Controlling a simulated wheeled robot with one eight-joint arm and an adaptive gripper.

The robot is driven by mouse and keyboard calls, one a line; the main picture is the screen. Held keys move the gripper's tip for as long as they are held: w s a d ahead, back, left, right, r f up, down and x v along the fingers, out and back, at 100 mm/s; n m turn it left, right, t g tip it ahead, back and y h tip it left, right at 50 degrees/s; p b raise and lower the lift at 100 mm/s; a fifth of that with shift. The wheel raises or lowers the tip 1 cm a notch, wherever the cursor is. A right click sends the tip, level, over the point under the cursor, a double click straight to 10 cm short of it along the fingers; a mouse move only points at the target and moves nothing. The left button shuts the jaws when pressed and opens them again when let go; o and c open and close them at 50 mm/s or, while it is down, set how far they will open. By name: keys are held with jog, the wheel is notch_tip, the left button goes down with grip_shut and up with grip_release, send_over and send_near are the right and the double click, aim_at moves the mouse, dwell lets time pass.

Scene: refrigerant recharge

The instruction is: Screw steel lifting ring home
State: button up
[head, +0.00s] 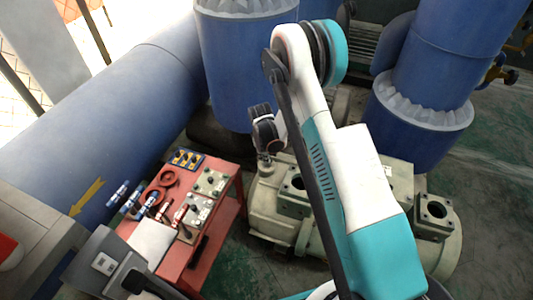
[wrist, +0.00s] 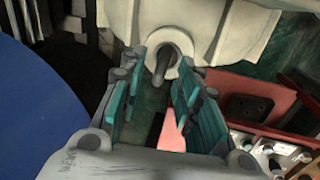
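The steel lifting ring (wrist: 172,67) shows in the wrist view as a small dark grey loop at a pale boss of the beige machine casing (wrist: 215,25). In the head view the casing (head: 272,205) stands right of the red cart, and a small fitting (head: 266,159) shows just under my gripper (head: 264,136). In the wrist view my gripper (wrist: 165,80) has its two teal-padded fingers apart, with the ring seen between and just past their tips. I see no contact with the ring. How far it is screwed in cannot be told.
A red cart (head: 229,205) with tools, red rings and switch boxes stands left of the casing; its edge also shows in the wrist view (wrist: 250,88). Large blue pipes (head: 125,105) rise behind and left. Green floor (head: 235,268) lies between cart and casing.

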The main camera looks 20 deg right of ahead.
grip_shut()
jog(key=shift+m, duration=0.5)
dwell(0.3)
jog(key=m, duration=0.4)
jog(key=shift+w+g+h, duration=0.15)
jog(key=shift+g+h, duration=0.15)
jog(key=shift+g, duration=0.1)
jog(key=shift+w+a+m+g, duration=0.1)
jog(key=shift+m+g, duration=0.3)
jog(key=shift+m, duration=2)
grip_release()
